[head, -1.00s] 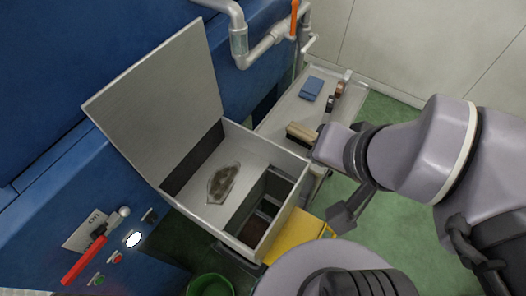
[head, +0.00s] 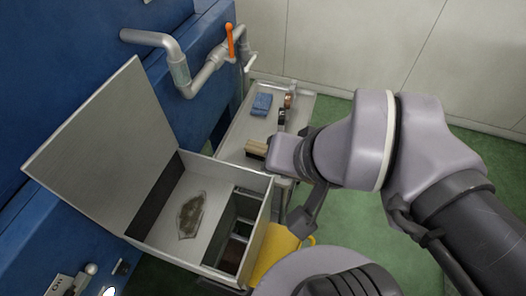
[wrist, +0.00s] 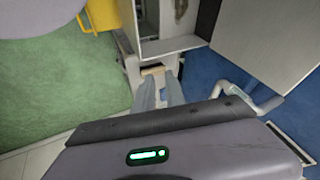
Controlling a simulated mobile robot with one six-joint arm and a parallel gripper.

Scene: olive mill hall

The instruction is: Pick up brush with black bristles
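A brush with a pale wooden back (head: 257,149) and a dark underside, seemingly its bristles, lies on the metal cart near the open box. In the head view the end of my arm is right beside it, on its right; my fingers are hidden there. In the wrist view my gripper (wrist: 160,92) has its two pale fingers apart with nothing clearly between them. A small beige bar, likely the brush (wrist: 152,71), shows just beyond the fingertips. I cannot tell whether they touch it.
A metal box (head: 212,270) with its lid raised stands in front of the cart (head: 236,128). The cart also bears a blue cloth (head: 262,104) and small dark and brown items (head: 282,116). A grey pipe (head: 179,72) runs behind. A yellow object (head: 276,246) is below.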

